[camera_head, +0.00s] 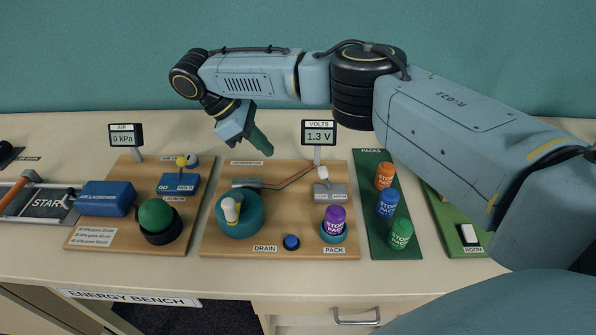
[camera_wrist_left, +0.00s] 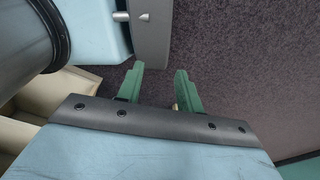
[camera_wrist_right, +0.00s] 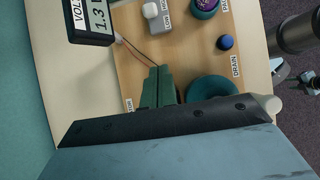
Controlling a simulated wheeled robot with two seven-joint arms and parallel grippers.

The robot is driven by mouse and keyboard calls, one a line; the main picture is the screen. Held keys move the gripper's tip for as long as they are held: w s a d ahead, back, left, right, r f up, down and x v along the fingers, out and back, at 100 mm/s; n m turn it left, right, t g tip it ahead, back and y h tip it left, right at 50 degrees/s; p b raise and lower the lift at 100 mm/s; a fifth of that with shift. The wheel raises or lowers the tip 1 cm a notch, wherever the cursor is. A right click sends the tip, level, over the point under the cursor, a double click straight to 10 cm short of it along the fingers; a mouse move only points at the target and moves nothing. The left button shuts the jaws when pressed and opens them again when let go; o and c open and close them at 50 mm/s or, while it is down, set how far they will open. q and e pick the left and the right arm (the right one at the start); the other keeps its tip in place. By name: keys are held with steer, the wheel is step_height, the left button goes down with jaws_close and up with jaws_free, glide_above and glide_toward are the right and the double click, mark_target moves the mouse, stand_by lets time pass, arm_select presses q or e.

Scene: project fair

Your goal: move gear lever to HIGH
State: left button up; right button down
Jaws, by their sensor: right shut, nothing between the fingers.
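The gear lever (camera_head: 323,173) has a white knob on a small grey block (camera_head: 330,190) marked LOW and HIGH, at the back right of the middle board. Its knob appears toward the left, LOW end. The lever (camera_wrist_right: 151,10) also shows at the top of the right wrist view. My right gripper (camera_head: 265,148) is shut and empty, above the back edge of that board, left of the lever and apart from it. Its green fingers (camera_wrist_right: 158,72) are together in the right wrist view. My left gripper (camera_wrist_left: 158,72) is open and empty, seen only in its wrist view.
The middle board (camera_head: 290,225) also carries a teal crank wheel (camera_head: 239,222), a blue DRAIN button (camera_head: 291,242) and a purple can (camera_head: 335,219). A VOLTS display (camera_head: 319,134) stands behind the lever. Several cans stand on a green strip (camera_head: 376,246) to the right.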

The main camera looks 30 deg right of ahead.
mark_target(326, 179)
steer(key=x, duration=0.9)
steer(key=shift+w+d+f+b, duration=0.1)
steer(key=shift+d+f+b, duration=0.05)
steer(key=shift+f+b, duration=0.25)
steer(key=s+d, duration=0.1)
steer(key=d, duration=0.1)
steer(key=shift+s+d+r+p, duration=0.25)
steer(key=shift+p, duration=0.1)
arm_select(q)
steer(key=shift+f, duration=0.3)
arm_select(e)
steer(key=shift+s+d+r, duration=0.15)
steer(key=shift+s+d, duration=0.2)
steer(key=shift+d, duration=0.1)
arm_select(q)
steer(key=shift+s+r, duration=0.1)
steer(key=shift+r, duration=0.05)
